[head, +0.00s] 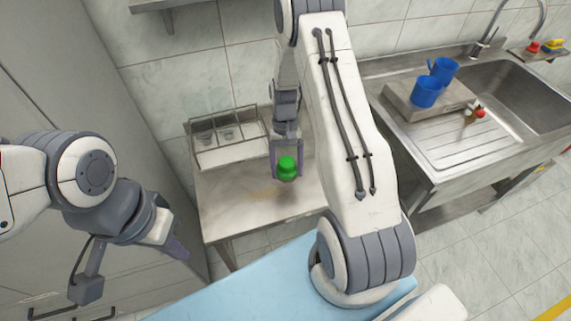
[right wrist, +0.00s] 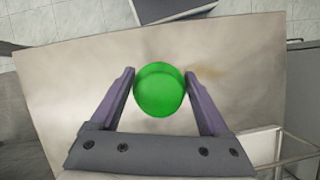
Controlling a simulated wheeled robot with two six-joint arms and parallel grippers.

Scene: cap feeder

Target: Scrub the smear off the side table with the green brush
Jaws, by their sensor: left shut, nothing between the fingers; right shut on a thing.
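The green brush (head: 287,168) has a rounded green top and is held over the side table (head: 222,220). My right gripper (head: 286,172) is shut on it, with a finger on each side. In the right wrist view the green brush (right wrist: 159,90) sits between the fingertips of my right gripper (right wrist: 160,80). A faint brownish smear (head: 262,193) lies on the table just left of the brush; it also shows in the right wrist view (right wrist: 206,72). The brush's underside is hidden, so I cannot tell whether it touches the table. My left gripper (head: 180,250) is shut and empty, left of the table.
To the right is a steel sink (head: 525,95) with two blue mugs (head: 426,92) on a board and a small red-topped item (head: 479,113). A light blue surface (head: 240,295) is in front.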

